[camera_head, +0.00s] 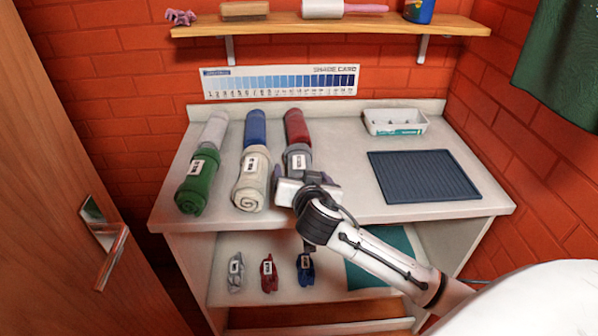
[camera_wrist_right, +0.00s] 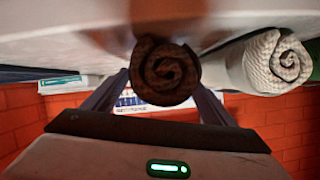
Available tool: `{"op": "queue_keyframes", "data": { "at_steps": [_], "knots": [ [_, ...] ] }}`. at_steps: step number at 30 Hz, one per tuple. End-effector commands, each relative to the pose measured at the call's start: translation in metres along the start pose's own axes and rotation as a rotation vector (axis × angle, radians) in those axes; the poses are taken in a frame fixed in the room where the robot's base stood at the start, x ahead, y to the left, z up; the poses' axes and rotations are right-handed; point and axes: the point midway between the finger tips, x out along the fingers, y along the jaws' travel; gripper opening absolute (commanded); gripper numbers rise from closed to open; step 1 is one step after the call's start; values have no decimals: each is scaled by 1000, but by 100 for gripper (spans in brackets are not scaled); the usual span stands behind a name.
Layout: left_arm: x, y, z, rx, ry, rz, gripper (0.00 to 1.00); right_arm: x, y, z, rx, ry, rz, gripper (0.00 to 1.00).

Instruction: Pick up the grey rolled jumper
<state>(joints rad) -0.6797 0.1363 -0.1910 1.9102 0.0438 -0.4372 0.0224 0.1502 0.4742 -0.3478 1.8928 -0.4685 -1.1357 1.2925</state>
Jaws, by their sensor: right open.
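The grey rolled jumper (camera_head: 299,158) lies at the front of the right-hand column of rolls on the worktop, with a white label on top. My right gripper (camera_head: 301,180) is at its front end and hides that end in the head view. In the right wrist view, which is upside down, the spiral end of a roll, dark in shadow (camera_wrist_right: 165,70), shows between the two fingers of my open right gripper (camera_wrist_right: 160,88). I cannot tell whether the fingers touch it. My left gripper is not in view.
A cream roll (camera_head: 251,185) lies close to the left, with a green roll (camera_head: 197,185) beyond. Light grey (camera_head: 214,130), blue (camera_head: 255,127) and red (camera_head: 296,126) rolls lie behind. A dark ribbed mat (camera_head: 424,175) and a white tray (camera_head: 395,122) are at right. A shelf (camera_head: 330,27) hangs above.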

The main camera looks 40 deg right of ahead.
Motion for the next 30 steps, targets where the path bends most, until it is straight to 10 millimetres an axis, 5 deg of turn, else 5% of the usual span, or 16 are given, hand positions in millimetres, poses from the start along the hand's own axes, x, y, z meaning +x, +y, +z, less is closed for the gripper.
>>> {"op": "queue_keyframes", "data": {
  "at_steps": [11,20,30],
  "knots": [
    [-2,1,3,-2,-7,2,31,11,0,1,1,-2,-1,76],
    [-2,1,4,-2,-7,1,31,11,0,1,1,-1,-1,26],
    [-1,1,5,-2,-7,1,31,7,-4,-11,5,4,-3,26]
  ]
}}
